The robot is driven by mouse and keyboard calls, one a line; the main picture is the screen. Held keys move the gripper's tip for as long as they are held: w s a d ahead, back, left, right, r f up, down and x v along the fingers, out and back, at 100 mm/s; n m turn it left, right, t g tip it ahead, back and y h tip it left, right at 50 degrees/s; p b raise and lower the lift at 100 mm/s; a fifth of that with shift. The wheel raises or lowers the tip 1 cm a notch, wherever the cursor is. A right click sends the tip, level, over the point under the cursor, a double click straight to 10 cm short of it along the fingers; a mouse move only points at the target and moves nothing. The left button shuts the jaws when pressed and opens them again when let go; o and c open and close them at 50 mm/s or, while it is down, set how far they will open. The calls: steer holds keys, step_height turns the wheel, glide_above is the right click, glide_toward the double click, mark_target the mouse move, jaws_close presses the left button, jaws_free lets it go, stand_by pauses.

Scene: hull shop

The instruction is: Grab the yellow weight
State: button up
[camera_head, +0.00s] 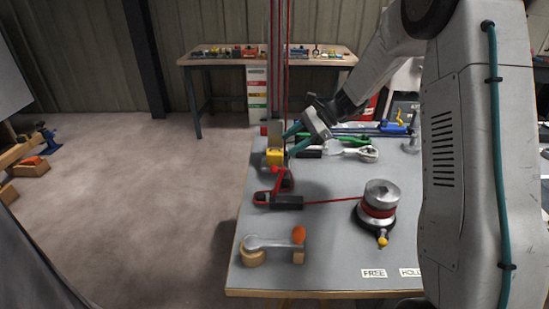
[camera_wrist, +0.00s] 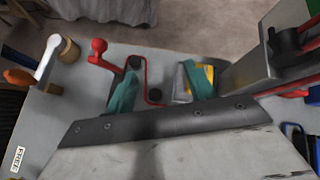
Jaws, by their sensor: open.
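The yellow weight (camera_head: 274,156) is a small block near the far left edge of the grey table, close to an upright post with red ropes. In the wrist view the yellow weight (camera_wrist: 212,66) shows only in part, with the right finger in front of it. My gripper (camera_head: 294,139) has teal fingers and is just right of and slightly above the weight in the head view. In the wrist view my gripper (camera_wrist: 160,86) is open with nothing held between its fingers; the weight is at the right finger, and I cannot tell whether they touch.
A red crank and cord (camera_head: 279,184) lie in front of the weight. A metal winch drum (camera_head: 381,196) stands mid-table. A lever with an orange knob (camera_head: 298,235) is at the front left. A green-handled tool (camera_head: 356,140) lies behind. The post (camera_wrist: 285,50) stands close at right.

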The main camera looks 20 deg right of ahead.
mark_target(275, 156)
steer(key=w+d+f+m, duration=0.1)
steer(key=w+f, duration=0.1)
steer(key=f, duration=0.1)
steer(key=w+d+f+m+t, duration=0.1)
steer(key=w+f+m, duration=0.1)
steer(key=f, duration=0.1)
steer(key=w+d+f+m+t+y, duration=0.1)
steer(key=w+f, duration=0.1)
steer(key=shift+w+d+f+m, duration=0.25)
steer(key=shift+w+f+m, duration=0.05)
steer(key=shift+f, duration=0.1)
steer(key=shift+x, duration=0.85)
steer(key=x, duration=0.4)
steer(key=r+x, duration=0.1)
steer(key=x, duration=0.1)
steer(key=shift+w+a+r, duration=0.1)
steer(key=shift+w+a, duration=0.15)
steer(key=c, duration=1.2)
